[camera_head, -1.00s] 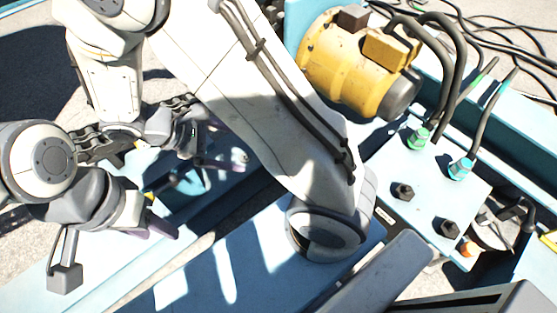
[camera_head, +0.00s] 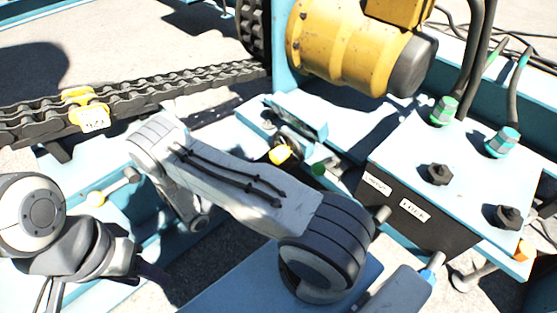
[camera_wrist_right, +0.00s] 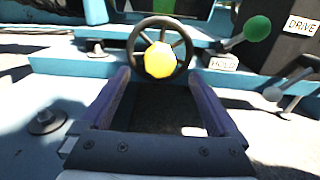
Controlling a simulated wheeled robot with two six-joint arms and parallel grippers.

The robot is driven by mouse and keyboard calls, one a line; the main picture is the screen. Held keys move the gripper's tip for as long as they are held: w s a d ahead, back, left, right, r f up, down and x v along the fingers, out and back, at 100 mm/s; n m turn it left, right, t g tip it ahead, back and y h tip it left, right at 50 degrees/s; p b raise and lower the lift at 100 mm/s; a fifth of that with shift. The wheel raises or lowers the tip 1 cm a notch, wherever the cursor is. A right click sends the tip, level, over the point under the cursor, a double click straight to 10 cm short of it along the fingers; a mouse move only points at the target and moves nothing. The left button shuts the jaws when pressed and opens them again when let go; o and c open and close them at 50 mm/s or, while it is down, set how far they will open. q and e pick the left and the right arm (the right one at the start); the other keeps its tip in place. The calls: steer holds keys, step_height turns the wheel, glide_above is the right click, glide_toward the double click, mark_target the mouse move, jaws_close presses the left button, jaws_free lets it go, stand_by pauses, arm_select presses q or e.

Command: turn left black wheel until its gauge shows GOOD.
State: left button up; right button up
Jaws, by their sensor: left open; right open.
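A black wheel with a yellow hub (camera_wrist_right: 160,60) is upright in the right wrist view, just beyond and between my right fingertips. I cannot tell whether this is the left wheel. No gauge reading is legible. My right gripper (camera_wrist_right: 160,85) is open, with nothing between its purple fingers; in the head view it is not clear. My left gripper (camera_head: 152,275) is at the lower left of the head view, open, away from the wheel.
A green-knobbed lever (camera_wrist_right: 257,28) stands right of the wheel, by labels HOLD and DRIVE. A pale knobbed lever (camera_wrist_right: 273,94) is lower right. A chain (camera_head: 150,95) crosses behind. A yellow motor (camera_head: 340,45) and a hose-topped box (camera_head: 430,165) stand right.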

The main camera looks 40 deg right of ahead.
mark_target(274, 158)
steer(key=d+b, duration=0.1)
steer(key=d, duration=0.1)
steer(key=d+b, duration=0.1)
steer(key=d, duration=0.5)
steer(key=shift+w+d+b, duration=0.25)
steer(key=shift+w+b, duration=0.05)
steer(key=shift+b, duration=0.1)
steer(key=shift+d, duration=0.45)
jaws_close()
